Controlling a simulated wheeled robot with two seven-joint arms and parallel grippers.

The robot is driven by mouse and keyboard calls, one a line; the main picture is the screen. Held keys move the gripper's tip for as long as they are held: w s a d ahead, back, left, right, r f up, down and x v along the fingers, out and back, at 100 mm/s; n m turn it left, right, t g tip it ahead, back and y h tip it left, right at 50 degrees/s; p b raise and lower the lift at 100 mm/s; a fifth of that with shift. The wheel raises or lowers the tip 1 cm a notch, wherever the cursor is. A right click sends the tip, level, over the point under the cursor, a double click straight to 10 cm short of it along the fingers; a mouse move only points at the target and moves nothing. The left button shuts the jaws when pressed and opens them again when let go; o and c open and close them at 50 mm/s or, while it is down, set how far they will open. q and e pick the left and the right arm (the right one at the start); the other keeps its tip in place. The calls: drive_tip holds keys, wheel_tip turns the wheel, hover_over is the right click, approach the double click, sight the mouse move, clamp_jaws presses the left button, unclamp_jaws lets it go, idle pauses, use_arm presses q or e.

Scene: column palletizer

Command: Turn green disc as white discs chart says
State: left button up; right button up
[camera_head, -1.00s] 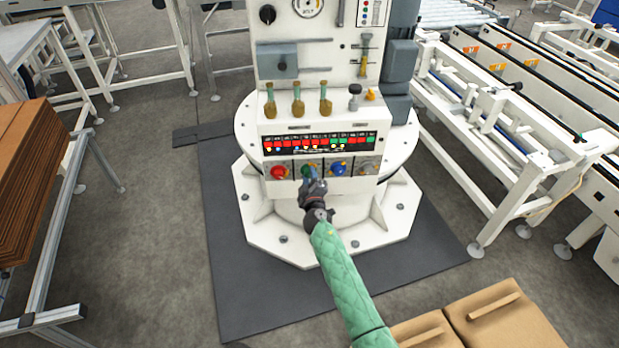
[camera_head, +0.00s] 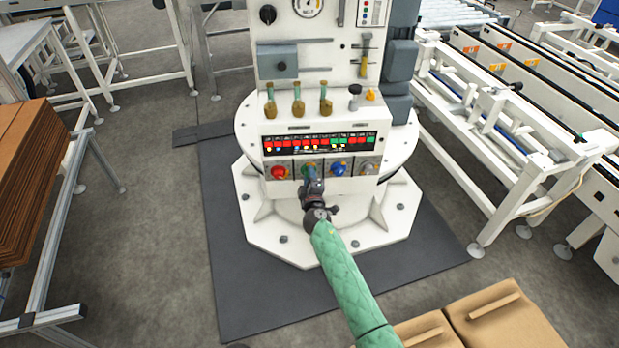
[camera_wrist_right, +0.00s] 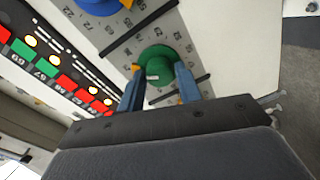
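The green disc (camera_wrist_right: 158,62) is a round knob on a grey plate with numbers around it. An orange mark sits at its left edge in the wrist view. In the head view the green disc (camera_head: 306,168) is partly hidden behind my right gripper (camera_head: 313,182). My right gripper's blue fingers (camera_wrist_right: 159,72) stand apart on either side of the disc; I cannot tell whether they touch it. The chart (camera_head: 318,142) is a black strip with red and green labelled cells and small whitish and yellow discs. Its labels are too small to read surely. My left gripper is not in view.
A red knob (camera_head: 278,172) is left of the green disc; a blue knob (camera_head: 339,169) and a grey knob (camera_head: 367,168) are to its right. A white conveyor frame (camera_head: 500,130) is at right.

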drive_tip(key=shift+o, duration=1.3)
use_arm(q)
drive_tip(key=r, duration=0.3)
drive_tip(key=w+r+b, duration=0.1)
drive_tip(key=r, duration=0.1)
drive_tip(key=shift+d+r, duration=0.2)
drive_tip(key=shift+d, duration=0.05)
use_arm(e)
drive_tip(key=s, duration=0.7)
drive_tip(key=shift+s+d, duration=0.35)
drive_tip(key=shift+d, duration=0.05)
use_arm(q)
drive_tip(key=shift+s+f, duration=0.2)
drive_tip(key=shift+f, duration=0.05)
use_arm(e)
drive_tip(key=shift+d, duration=0.1)
